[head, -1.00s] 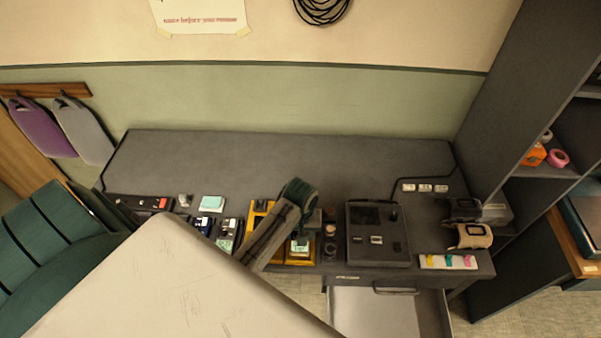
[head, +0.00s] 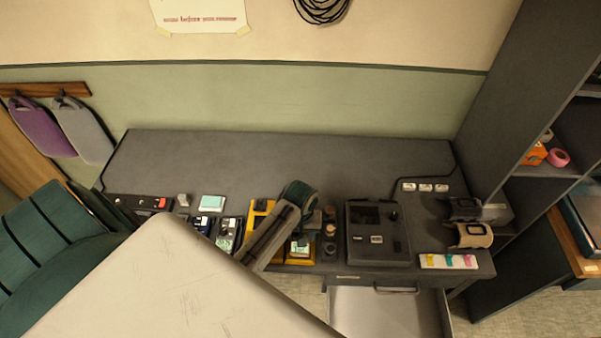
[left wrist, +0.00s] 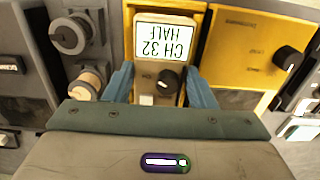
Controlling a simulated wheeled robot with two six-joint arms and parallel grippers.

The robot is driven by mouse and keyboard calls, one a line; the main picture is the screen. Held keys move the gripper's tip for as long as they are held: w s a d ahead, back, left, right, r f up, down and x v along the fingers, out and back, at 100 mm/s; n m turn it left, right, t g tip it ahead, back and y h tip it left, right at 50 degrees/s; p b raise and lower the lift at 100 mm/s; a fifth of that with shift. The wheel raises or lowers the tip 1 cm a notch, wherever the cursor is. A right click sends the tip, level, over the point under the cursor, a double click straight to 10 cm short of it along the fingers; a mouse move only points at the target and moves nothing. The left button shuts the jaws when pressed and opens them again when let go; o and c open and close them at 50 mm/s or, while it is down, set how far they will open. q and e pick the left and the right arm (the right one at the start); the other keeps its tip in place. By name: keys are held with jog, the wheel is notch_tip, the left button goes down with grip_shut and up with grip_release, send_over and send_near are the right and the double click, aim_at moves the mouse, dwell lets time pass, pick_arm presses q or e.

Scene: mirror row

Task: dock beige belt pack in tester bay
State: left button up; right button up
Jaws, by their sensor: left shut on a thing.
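The beige belt pack (left wrist: 145,83) has a "CH 32 HALF" display and a black knob. In the left wrist view it sits between the blue fingers of my left gripper (left wrist: 162,84), which is shut on it. The yellow tester (left wrist: 240,50) frames the pack at its top and sides, so the pack is in line with the bay. I cannot tell whether it is fully seated. In the head view the tester (head: 265,207) is partly hidden behind my left wrist, and the pack's pale display (head: 299,248) shows beside the wrist. My right gripper is not in view.
A dark grey console (head: 376,250) stands just right of the tester, with dark round pieces between them. More packs (head: 227,232) lie to the left. An open drawer (head: 375,312) juts out at the front. The back of the desk (head: 280,155) is clear.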

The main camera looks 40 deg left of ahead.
pick_arm(q)
jog(key=shift+f, duration=0.7)
jog(key=o, duration=1.2)
jog(key=shift+c, duration=0.2)
jog(key=shift+r, duration=0.1)
jog(key=shift+w+r+b, duration=0.1)
jog(key=shift+r+b, duration=0.15)
jog(key=shift+b, duration=0.1)
notch_tip(320, 180, up, 9)
jog(key=shift+d+r+b, duration=0.1)
jog(key=shift+b, duration=0.6)
jog(key=shift+r, duration=0.5)
